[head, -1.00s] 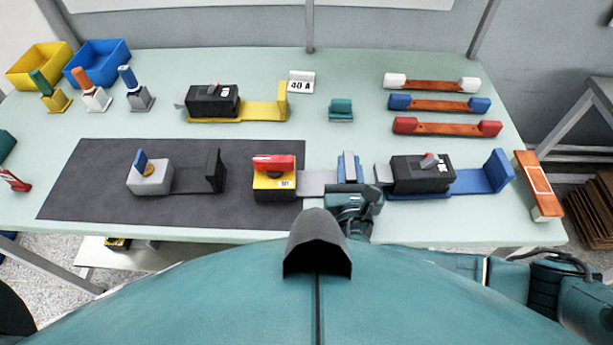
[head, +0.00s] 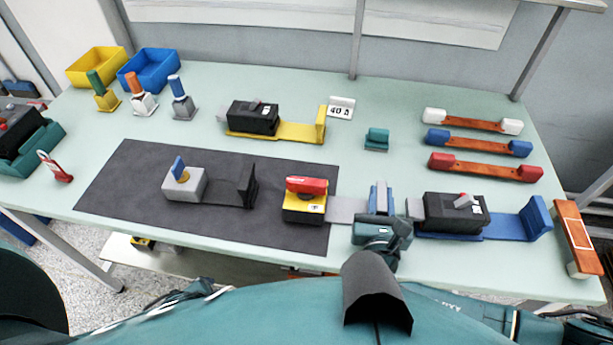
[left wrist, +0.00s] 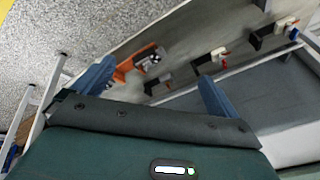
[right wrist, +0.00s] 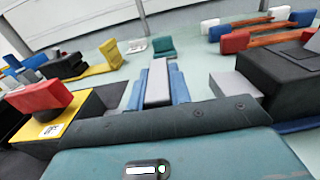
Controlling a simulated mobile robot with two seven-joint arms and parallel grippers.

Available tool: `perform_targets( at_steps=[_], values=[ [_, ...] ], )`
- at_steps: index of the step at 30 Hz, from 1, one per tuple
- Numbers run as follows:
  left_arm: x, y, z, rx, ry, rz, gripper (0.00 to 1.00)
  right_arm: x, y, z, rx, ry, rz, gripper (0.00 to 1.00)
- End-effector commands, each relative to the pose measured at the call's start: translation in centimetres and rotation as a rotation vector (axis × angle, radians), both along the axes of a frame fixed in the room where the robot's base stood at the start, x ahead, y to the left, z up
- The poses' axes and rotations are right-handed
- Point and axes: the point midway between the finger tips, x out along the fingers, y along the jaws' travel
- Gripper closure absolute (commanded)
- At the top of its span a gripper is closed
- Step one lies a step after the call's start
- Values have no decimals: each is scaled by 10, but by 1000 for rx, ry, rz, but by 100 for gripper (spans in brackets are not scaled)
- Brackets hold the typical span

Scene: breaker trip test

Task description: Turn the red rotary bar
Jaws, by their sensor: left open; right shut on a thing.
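The red rotary bar (head: 306,186) lies crosswise on top of a yellow and black switch box (head: 304,208) at the mat's right end. The bar also shows at the left of the right wrist view (right wrist: 40,97). My right gripper (head: 381,197) is to the right of that box, apart from the bar. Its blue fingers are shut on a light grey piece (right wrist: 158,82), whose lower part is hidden. My left gripper (left wrist: 157,75) shows in the left wrist view with its fingers wide apart and nothing between them.
A black box on a blue base (head: 455,213) stands close right of my right gripper. A grey switch with a blue handle (head: 184,184) sits on the dark mat (head: 130,180). A yellow-based unit (head: 290,130) and a small teal block (head: 377,139) are behind.

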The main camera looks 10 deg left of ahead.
Motion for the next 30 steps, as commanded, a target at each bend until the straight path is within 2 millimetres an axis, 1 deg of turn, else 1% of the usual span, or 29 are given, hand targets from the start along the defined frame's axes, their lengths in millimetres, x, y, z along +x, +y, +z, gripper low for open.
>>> perform_targets(
  at_steps=[1,2,4,8,9,11,12,15,17,18,19,20,22,23,24,26,27,29,30],
  values=[
    [10,21,-1,114,-31,-82,2,0,0,0,-1,1,-1,100],
    [12,29,0,174,-51,-148,2,0,0,0,-1,1,-1,100],
    [15,38,4,315,-102,-358,2,0,0,0,-1,1,-1,100],
    [7,37,16,562,-202,-846,2,0,0,0,-1,1,-1,100],
    [2,36,20,639,-234,-995,2,0,0,0,-1,1,-1,100],
    [-6,36,25,748,-277,-1210,2,0,0,0,-1,1,-1,100],
    [-13,36,29,817,-306,-1345,2,0,0,0,-1,1,-1,100],
    [-32,35,37,974,-374,-1657,2,0,0,0,-1,1,-1,100],
    [-44,36,43,1068,-417,-1827,2,0,0,0,-1,1,-1,100],
    [-50,34,48,1142,-450,-1933,2,0,0,0,-1,1,-1,100],
    [-51,32,53,1204,-474,-1995,2,0,0,0,-1,1,-1,100],
    [-49,29,59,1273,-497,-2040,2,0,0,-1,-1,1,-1,100],
    [-36,19,76,1458,-535,-2089,2,0,0,0,-1,1,0,100],
    [-26,14,86,1548,-544,-2088,2,0,0,0,-1,1,0,100],
    [-13,8,100,1672,-544,-2068,2,0,0,0,-1,1,0,100],
    [11,-1,125,1869,-518,-2003,2,0,0,0,-1,1,0,100],
    [28,-6,145,1996,-481,-1940,2,0,0,0,-1,1,0,100],
    [53,-12,176,2165,-390,-1823,2,0,0,0,-1,1,0,100],
    [73,-14,199,2248,-302,-1732,2,0,0,0,-1,1,0,100]
  ],
)
